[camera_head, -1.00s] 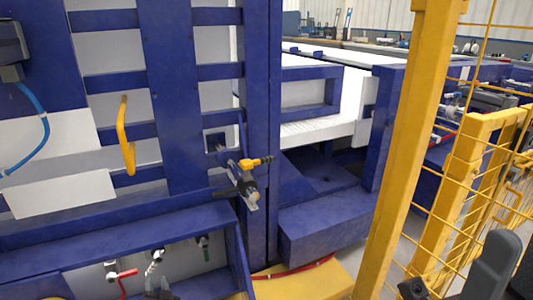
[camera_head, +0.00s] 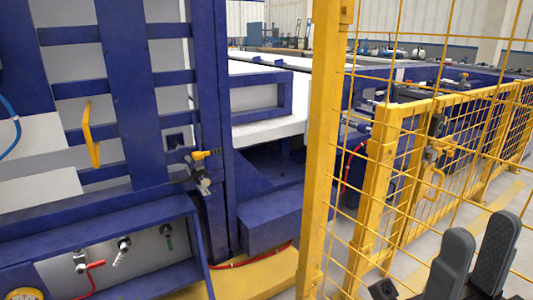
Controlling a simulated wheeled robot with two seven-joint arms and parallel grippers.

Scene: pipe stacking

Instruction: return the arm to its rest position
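My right gripper (camera_head: 479,240) is at the lower right corner, with its two dark grey fingers pointing up. A narrow gap shows between the fingers, and I see nothing held in it. It appears in front of the yellow mesh fence (camera_head: 410,215); how far apart they are is hard to tell. My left gripper is not in view. No loose pipe can be made out.
A blue machine frame (camera_head: 130,85) with a yellow handle (camera_head: 91,135) fills the left. A red-handled valve (camera_head: 82,262) sits low on it. A yellow post (camera_head: 322,150) stands mid-right. Grey floor (camera_head: 425,250) shows behind the mesh.

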